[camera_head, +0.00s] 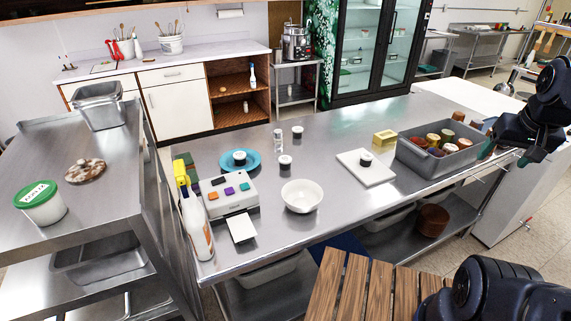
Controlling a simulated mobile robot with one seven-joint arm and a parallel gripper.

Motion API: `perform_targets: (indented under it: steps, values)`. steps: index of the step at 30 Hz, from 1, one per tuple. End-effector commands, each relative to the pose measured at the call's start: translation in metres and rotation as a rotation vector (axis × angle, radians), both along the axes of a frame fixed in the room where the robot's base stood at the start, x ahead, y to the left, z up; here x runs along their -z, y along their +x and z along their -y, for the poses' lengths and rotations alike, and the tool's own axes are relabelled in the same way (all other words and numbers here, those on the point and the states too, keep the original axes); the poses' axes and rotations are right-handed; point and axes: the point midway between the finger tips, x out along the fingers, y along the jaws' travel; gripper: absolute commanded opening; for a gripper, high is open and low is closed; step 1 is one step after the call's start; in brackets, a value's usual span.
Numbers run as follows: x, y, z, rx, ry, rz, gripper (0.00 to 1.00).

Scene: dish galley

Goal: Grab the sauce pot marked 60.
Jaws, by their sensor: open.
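Several small white sauce pots with dark tops stand on the steel table. One pot (239,157) is on a blue plate (253,166). One pot (285,162) stands bare on the steel near the white bowl, and another pot (297,132) is farther back. A fourth pot (365,159) sits on a white board (379,177). Their markings are too small to read, so I cannot tell which is marked 60. My gripper (512,151) is at the right, beside the grey bin's right end, open and apart from all the pots.
A grey bin (418,165) of colored cups stands between my gripper and the pots. A yellow block (384,138), white bowl (301,195), clear shaker (278,140), button device (229,195) and spray bottle (196,224) share the steel table (335,222). Its back middle is clear.

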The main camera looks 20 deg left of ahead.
Motion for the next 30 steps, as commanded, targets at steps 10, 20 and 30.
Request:
perform_targets:
  steps: [10,20,30]
  values:
    - [0.000,0.000,0.000,0.000,0.000,0.000,0.71]
    - [0.000,0.000,0.000,0.000,0.000,0.000,0.70]
    - [-0.017,0.049,-0.028,-0.030,0.022,-0.044,0.70]
